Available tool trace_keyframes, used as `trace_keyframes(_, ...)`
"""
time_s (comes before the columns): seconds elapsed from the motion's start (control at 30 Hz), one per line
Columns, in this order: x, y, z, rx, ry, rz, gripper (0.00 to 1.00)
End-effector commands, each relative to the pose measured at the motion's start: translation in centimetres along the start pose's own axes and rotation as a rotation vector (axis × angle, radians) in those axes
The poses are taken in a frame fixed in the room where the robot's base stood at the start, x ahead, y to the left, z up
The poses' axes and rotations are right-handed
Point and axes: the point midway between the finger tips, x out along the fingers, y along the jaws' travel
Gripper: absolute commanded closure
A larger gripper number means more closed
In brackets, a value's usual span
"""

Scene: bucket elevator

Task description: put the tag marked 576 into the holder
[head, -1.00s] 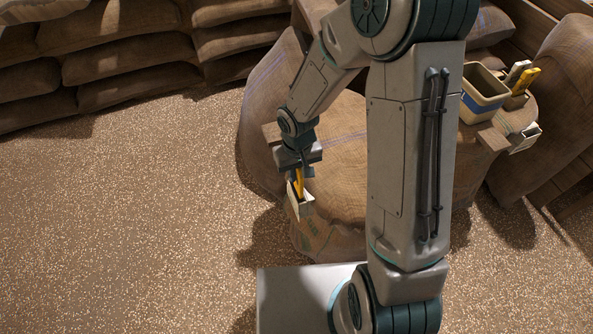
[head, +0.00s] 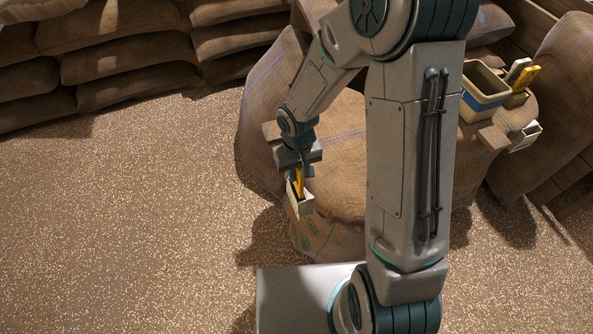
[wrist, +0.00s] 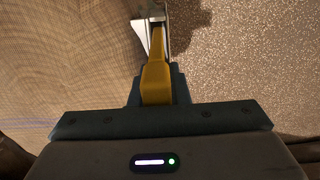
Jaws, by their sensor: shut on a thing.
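A yellow tag (head: 298,184) is in my gripper (head: 301,172), which is shut on its upper end. The tag points down at a pale open-topped holder (head: 301,206) on the front side of the round burlap sack. Its lower end appears to be inside the holder's mouth; how deep I cannot tell. In the wrist view the yellow tag (wrist: 156,75) runs from the jaws to the pale holder (wrist: 139,28). No number is readable on the tag.
At the right, a cream bin with a blue band (head: 484,97) stands beside another yellow tag (head: 528,79) and a pale grey tag (head: 518,70). A second pale holder (head: 525,137) hangs below them. Stacked sacks (head: 130,65) line the back; the left floor is open.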

Motion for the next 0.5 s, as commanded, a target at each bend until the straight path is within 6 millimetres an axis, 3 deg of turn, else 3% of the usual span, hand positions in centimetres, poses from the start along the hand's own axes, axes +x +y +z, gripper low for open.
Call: trace_keyframes(0.5,1.7,-0.1,0.0,0.0,0.0,0.0,1.0)
